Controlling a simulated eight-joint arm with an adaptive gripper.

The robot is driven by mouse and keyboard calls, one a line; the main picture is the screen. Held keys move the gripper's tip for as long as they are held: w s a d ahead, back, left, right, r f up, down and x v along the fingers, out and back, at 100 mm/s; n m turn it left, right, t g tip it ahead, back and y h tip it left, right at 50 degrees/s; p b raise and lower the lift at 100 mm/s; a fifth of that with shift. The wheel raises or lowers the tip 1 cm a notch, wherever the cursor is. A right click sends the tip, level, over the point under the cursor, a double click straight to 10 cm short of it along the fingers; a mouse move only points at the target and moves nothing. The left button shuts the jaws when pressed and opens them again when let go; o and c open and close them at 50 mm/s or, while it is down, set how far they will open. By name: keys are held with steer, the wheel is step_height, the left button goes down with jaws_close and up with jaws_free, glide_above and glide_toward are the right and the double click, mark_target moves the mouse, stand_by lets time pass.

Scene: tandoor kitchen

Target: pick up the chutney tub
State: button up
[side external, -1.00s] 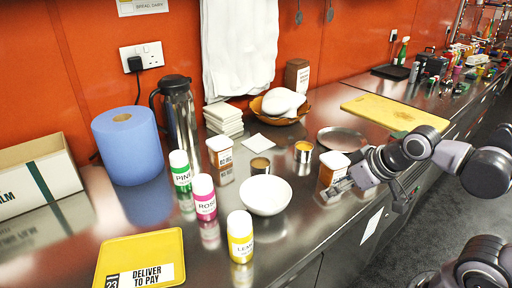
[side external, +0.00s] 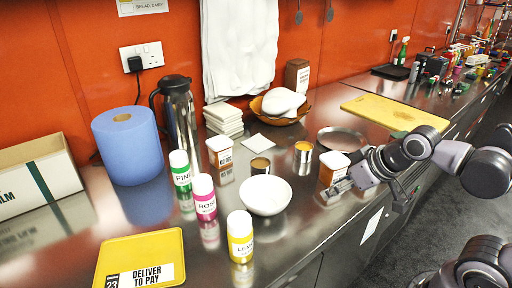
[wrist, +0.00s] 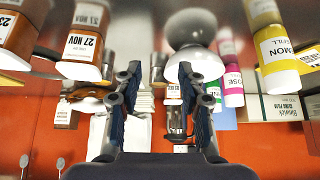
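Which container is the chutney tub I cannot tell; no label reading chutney is legible. A brown tub with a white lid (side external: 333,168) stands on the steel counter just beyond my gripper (side external: 342,187), partly hidden by it. A similar tub (side external: 220,152) stands further left, beyond the white bowl. Two open tins, one with brown contents (side external: 260,166) and one with orange (side external: 303,152), stand between them. In the wrist view, which is upside down, my gripper (wrist: 153,85) is open and empty. Two white-lidded tubs with date labels (wrist: 84,45) (wrist: 20,32) show at its left.
A white bowl (side external: 265,195) and green, pink and yellow bottles (side external: 240,238) stand left of my gripper. A steel jug (side external: 178,115), blue roll (side external: 127,145) and bread basket (side external: 262,108) are at the back.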

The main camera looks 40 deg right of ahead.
steer(key=shift+o, duration=0.4)
steer(key=o, duration=1.2)
steer(key=shift+w+d+f+m+g+h, duration=0.6)
steer(key=shift+d+m+h, duration=1)
steer(key=shift+d, duration=2.5)
steer(key=shift+w+d+f+m+g+h, duration=0.2)
steer(key=shift+w+d+f+m+h, duration=0.75)
steer(key=shift+d+m, duration=2.25)
steer(key=shift+w+d+f+m+g+h, duration=0.5)
steer(key=shift+d+f+m+h, duration=0.65)
steer(key=shift+d, duration=3.85)
steer(key=shift+x, duration=2.65)
